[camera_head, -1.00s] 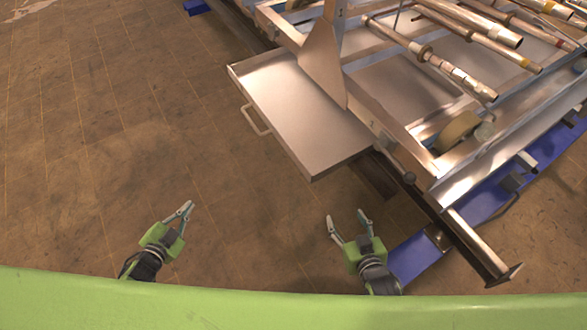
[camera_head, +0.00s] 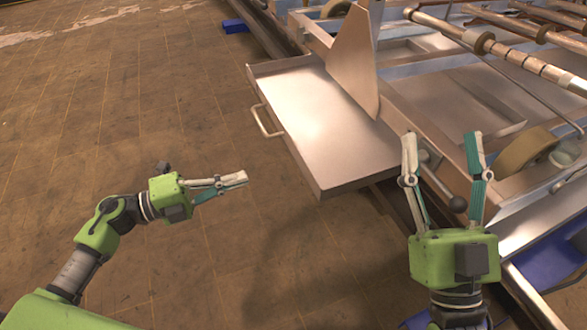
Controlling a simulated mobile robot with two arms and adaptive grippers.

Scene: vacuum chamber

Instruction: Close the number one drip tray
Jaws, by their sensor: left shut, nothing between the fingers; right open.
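The drip tray (camera_head: 335,135) is a flat metal tray pulled out from the left side of the metal frame. Its bar handle (camera_head: 266,122) sits on its left outer edge. My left gripper (camera_head: 243,178) is shut and empty, below and left of the handle and apart from the tray. My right gripper (camera_head: 440,142) is open and empty, its fingers pointing up the picture in front of the frame's side near the tray's right end. No number on the tray can be read.
The metal frame (camera_head: 455,95) carries pipes (camera_head: 500,50) and a wheel-like roller (camera_head: 525,150). An upright metal plate (camera_head: 353,62) rises by the tray. Brown tiled floor (camera_head: 120,110) is open on the left.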

